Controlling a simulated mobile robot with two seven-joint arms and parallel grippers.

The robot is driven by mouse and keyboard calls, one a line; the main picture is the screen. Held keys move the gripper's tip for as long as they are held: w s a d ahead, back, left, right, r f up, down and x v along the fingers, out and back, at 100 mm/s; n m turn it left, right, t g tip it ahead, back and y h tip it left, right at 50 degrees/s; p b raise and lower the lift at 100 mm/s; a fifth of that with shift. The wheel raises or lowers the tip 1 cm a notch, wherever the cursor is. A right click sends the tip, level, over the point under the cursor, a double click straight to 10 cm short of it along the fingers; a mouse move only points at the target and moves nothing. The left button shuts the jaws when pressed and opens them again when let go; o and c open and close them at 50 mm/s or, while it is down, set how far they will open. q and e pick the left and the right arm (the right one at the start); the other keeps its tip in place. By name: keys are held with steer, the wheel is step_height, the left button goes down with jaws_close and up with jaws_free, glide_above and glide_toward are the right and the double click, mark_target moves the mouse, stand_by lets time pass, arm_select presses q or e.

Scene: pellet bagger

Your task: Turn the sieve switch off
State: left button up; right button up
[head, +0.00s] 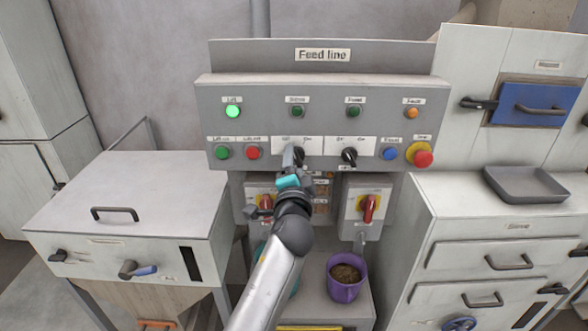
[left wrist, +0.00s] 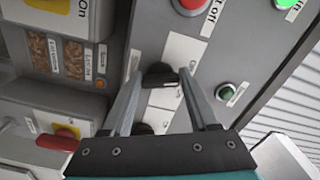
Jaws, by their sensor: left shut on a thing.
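The grey Feed line panel (head: 325,88) faces me. The sieve switch is a black rotary knob (head: 299,156) on the left white Off/On plate, largely hidden by my left gripper (head: 294,158) in the head view. In the left wrist view the knob (left wrist: 160,75) sits between the two fingers of my left gripper (left wrist: 160,88), which is shut on it. I cannot tell for sure whether it points to Off or On. The green sieve lamp (head: 297,111) above looks dark. My right gripper is not in view.
A similar black knob (head: 349,156) sits close to the right. Left are a red button (head: 253,152) and a green button (head: 222,152); right are a blue button (head: 390,153) and a red emergency stop (head: 423,158). A red-handled switch (head: 369,208) and purple pot (head: 345,285) are below.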

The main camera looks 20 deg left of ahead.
arm_select(q)
steer(key=shift+f+n+b, duration=0.1)
steer(key=shift+n+b, duration=0.25)
steer(key=shift+n, duration=0.55)
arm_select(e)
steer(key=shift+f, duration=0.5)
arm_select(q)
steer(key=o, duration=1.4)
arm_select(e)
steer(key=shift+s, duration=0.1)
